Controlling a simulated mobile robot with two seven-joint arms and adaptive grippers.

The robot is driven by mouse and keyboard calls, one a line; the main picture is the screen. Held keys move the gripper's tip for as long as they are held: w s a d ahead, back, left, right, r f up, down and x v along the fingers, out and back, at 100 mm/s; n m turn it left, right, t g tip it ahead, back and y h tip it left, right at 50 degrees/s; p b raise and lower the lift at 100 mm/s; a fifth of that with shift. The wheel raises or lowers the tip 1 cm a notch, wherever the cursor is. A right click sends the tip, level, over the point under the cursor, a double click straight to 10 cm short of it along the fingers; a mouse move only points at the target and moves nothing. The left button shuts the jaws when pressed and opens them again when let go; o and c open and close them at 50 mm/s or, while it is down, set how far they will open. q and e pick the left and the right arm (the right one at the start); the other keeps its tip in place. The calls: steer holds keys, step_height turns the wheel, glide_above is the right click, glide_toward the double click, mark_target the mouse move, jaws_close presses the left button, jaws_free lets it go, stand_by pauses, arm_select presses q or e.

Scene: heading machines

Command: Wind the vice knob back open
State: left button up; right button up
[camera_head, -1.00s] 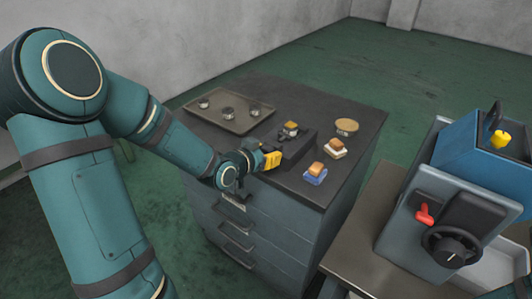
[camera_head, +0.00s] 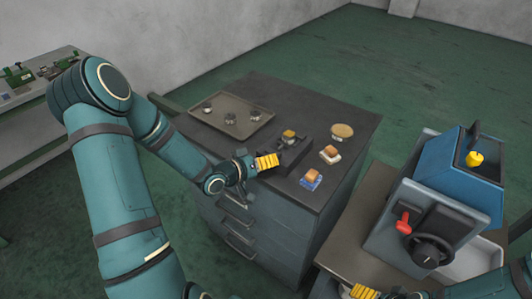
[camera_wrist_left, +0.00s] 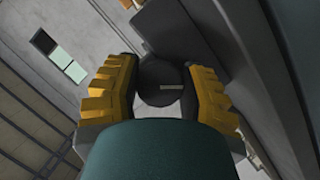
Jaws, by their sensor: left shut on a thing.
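The dark vice (camera_head: 292,152) sits on the top of the grey drawer cabinet (camera_head: 335,110), with a small yellow-topped piece (camera_head: 289,135) at it. My left gripper (camera_head: 268,162) is at the vice's near-left end. In the left wrist view, the round dark knob (camera_wrist_left: 160,84) with a pale line across its face sits between the yellow fingers, which are shut on it. In the head view the fingers hide the knob. My right gripper (camera_head: 362,292) shows only as yellow fingers at the bottom edge; its opening is unclear.
A tray (camera_head: 245,130) with several small round metal parts lies at the back left of the cabinet. Two small blocks (camera_head: 311,179) (camera_head: 330,154) and a round tan-topped item (camera_head: 342,131) lie right of the vice. A blue-grey machine (camera_head: 410,215) with a red lever stands at right.

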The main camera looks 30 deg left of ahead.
arm_select(q)
steer(key=n+h+p, duration=0.1)
steer(key=n+p, duration=0.1)
steer(key=shift+r+n+t, duration=0.15)
steer(key=shift+n+t, duration=0.15)
steer(key=shift+n, duration=0.1)
steer(key=shift+w+n+t+h+p, duration=0.1)
steer(key=shift+n+t+h+p, duration=0.2)
steer(key=shift+n+h+p, duration=0.5)
steer(key=shift+n+t, duration=0.3)
steer(key=shift+n, duration=0.8)
steer(key=o, duration=1.2)
steer(key=shift+d, duration=0.1)
